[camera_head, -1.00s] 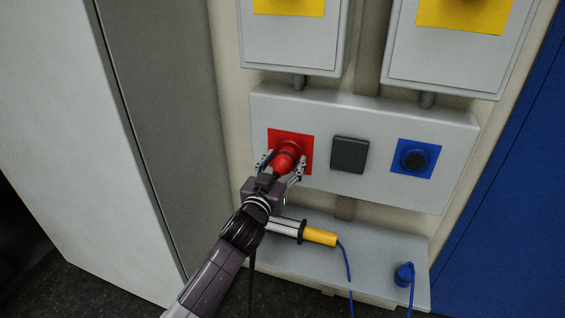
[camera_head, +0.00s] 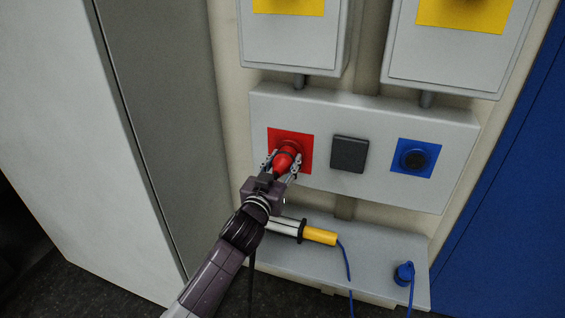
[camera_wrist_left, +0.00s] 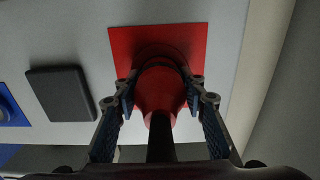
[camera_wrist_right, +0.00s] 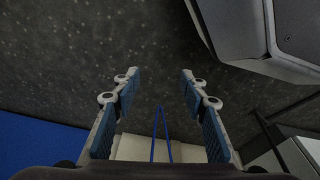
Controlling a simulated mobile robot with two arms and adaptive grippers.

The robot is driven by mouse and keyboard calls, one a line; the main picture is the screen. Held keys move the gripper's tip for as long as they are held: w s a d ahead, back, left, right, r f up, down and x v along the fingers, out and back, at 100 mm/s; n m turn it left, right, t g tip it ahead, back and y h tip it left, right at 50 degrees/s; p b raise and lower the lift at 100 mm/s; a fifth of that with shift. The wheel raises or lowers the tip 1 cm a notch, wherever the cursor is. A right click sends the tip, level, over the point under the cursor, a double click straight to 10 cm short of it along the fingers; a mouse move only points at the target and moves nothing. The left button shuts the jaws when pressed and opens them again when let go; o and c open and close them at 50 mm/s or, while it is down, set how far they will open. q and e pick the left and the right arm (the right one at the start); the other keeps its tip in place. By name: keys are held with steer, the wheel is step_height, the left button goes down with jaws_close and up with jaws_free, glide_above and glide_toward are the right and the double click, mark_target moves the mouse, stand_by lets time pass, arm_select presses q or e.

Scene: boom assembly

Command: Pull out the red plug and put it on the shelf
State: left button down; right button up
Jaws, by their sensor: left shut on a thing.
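The red plug (camera_head: 286,158) sits at the socket on the red square plate (camera_head: 305,141) at the left of the grey panel. My left gripper (camera_head: 283,163) is shut on the red plug, one finger on each side. In the left wrist view the red plug (camera_wrist_left: 159,92) lies between the fingertips, with a dark cable running toward the wrist. The shelf (camera_head: 385,262) is the grey ledge below the panel. My right gripper (camera_wrist_right: 160,88) shows only in its own wrist view, open and empty, facing the dark floor.
A silver and yellow plug (camera_head: 320,236) with a blue cable lies on the shelf behind my left arm. A blue plug (camera_head: 404,273) stands at the shelf's right end. The panel also has a black square cover (camera_head: 349,154) and a blue socket (camera_head: 415,159). The shelf between the plugs is clear.

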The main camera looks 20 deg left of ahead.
mark_target(276, 174)
arm_select(q)
steer(key=shift+s, duration=0.15)
steer(key=shift+s+r+p, duration=0.1)
steer(key=shift+s+p, duration=0.2)
steer(key=shift+s, duration=0.9)
steer(key=shift+s+p, duration=0.4)
steer(key=shift+s, duration=0.2)
steer(key=shift+s+p, duration=0.3)
steer(key=shift+s, duration=0.6)
steer(key=shift+s+a, duration=0.1)
arm_select(e)
steer(key=s+f, duration=0.2)
steer(key=s+d+f, duration=0.1)
steer(key=f, duration=0.1)
steer(key=shift+s+f, duration=0.25)
steer(key=shift+s, duration=0.1)
